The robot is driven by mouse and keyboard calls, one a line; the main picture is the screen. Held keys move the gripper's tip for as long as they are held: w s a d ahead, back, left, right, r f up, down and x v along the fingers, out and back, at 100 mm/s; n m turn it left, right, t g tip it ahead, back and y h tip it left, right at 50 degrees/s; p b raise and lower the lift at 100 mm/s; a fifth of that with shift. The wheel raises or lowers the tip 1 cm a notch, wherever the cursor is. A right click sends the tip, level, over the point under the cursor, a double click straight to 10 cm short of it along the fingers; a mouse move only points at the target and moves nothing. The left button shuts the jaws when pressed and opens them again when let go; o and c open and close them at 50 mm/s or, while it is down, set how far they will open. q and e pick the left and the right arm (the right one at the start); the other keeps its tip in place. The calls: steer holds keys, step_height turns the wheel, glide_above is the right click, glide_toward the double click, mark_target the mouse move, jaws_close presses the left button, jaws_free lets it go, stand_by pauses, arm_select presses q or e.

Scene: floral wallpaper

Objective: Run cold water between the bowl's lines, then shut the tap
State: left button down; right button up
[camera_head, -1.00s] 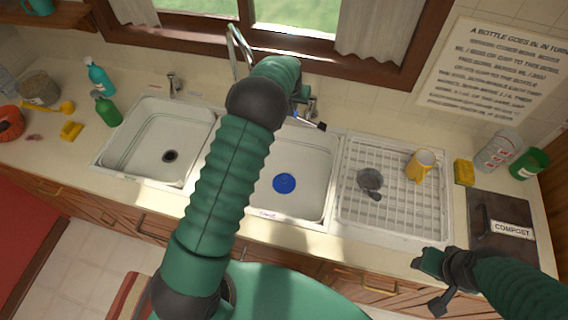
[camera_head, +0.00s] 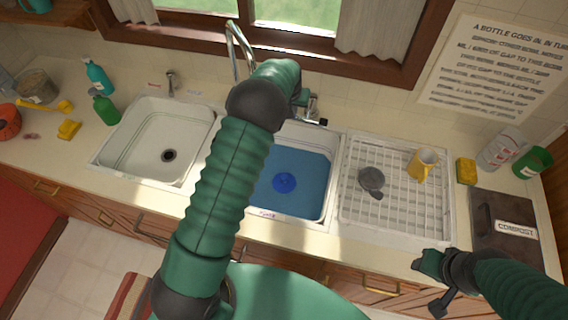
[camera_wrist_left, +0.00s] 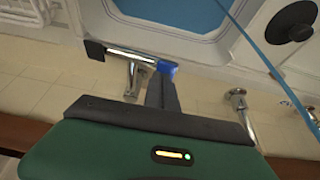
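The middle sink bowl (camera_head: 312,141) holds blue water (camera_head: 305,187) over its blue stopper (camera_head: 284,182). Its fill lines are too small to place against the water. My left arm hides the bowl's left side. The chrome tap (camera_head: 313,108) stands behind the bowl. In the left wrist view, the tap's lever (camera_wrist_left: 130,58) has a blue part and a black end. My left gripper (camera_wrist_left: 165,78) looks shut, its narrow dark fingertips right at the blue part; contact is unclear. My right gripper (camera_head: 430,281) is off the tap, before the counter front; its opening is unclear.
A draining rack (camera_head: 395,226) holds a yellow mug (camera_head: 423,164) and a grey item (camera_head: 371,180). An empty left basin (camera_head: 150,130) has its own small tap (camera_head: 171,83). Bottles and sponges stand on the counter. A thin blue strip (camera_wrist_left: 262,55) crosses the left wrist view.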

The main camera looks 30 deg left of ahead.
arm_select(q)
steer(key=shift+f+b, duration=0.55)
steer(key=shift+f, duration=0.4)
step_height(320, 180, up, 6)
steer(key=p, duration=0.4)
steer(key=shift+w+r, duration=0.1)
steer(key=shift+r, duration=0.1)
steer(key=shift+d+r+p, duration=0.1)
steer(key=shift+r+p, duration=0.15)
steer(key=shift+p, duration=0.05)
steer(key=w+d, duration=0.1)
steer(key=d, duration=0.2)
steer(key=d+p, duration=0.1)
steer(key=d, duration=0.3)
steer(key=w+d, duration=0.1)
steer(key=d, duration=0.2)
steer(key=shift+w+d+f, duration=0.2)
steer(key=shift+w+d, duration=0.1)
steer(key=shift+w, duration=0.05)
steer(key=shift+s+d, duration=0.1)
steer(key=shift+a+f+b, duration=0.25)
steer(key=shift+f+b, duration=0.05)
steer(key=shift+f, duration=0.35)
steer(key=shift+d+f+b, duration=0.15)
steer(key=shift+f+b, duration=0.3)
steer(key=shift+f, duration=0.3)
stand_by(3.0)
